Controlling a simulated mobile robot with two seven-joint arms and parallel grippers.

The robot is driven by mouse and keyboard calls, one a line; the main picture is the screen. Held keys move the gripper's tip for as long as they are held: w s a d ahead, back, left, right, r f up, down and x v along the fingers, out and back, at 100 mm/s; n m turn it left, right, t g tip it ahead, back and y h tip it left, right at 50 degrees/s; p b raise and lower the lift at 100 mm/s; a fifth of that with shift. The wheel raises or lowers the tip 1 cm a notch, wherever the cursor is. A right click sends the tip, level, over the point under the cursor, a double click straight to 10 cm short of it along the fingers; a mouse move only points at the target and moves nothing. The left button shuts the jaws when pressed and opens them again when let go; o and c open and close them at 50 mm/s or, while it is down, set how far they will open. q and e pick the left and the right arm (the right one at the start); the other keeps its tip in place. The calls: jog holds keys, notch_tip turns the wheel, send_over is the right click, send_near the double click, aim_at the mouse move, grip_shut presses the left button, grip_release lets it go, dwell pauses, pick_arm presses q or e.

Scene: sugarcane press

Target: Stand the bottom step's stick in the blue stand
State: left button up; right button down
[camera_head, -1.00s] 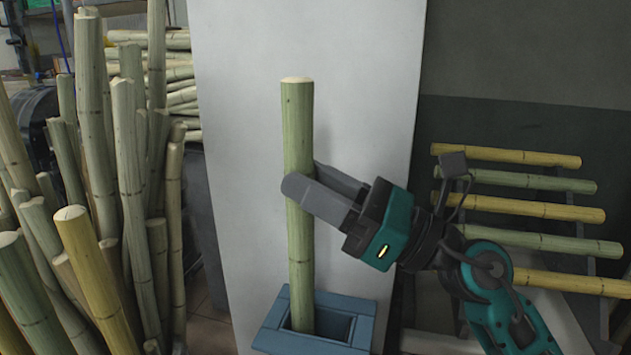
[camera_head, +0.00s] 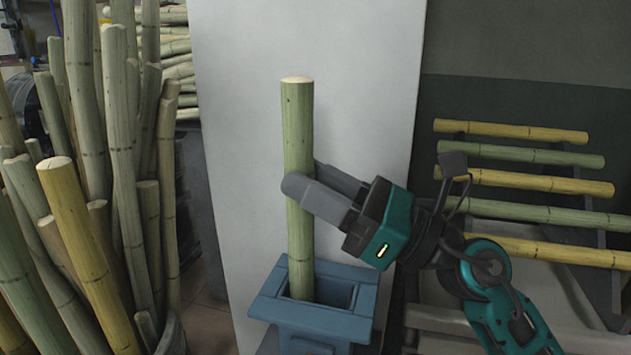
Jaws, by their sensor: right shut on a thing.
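A green stick (camera_head: 299,125) stands upright in the middle of the view. My right gripper (camera_head: 298,188) is shut on it around its middle, coming in from the right. The stick's lower end is inside the square opening of the blue stand (camera_head: 318,318); the bottom tip is hidden by the stand's front rim. The stick is near the left side of the opening, with a free gap to its right. My left gripper is not in view.
A stepped rack at the right bears several yellow and green sticks (camera_head: 525,178). A dense bundle of upright sticks (camera_head: 122,150) fills the left side. A pale panel (camera_head: 370,100) rises behind the stand.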

dwell(0.4)
jog(key=c, duration=0.7)
grip_release()
jog(key=shift+o, duration=0.5)
jog(key=o, duration=0.5)
jog(key=b+v, duration=0.4)
jog(key=v, duration=0.3)
jog(key=shift+b, duration=0.4)
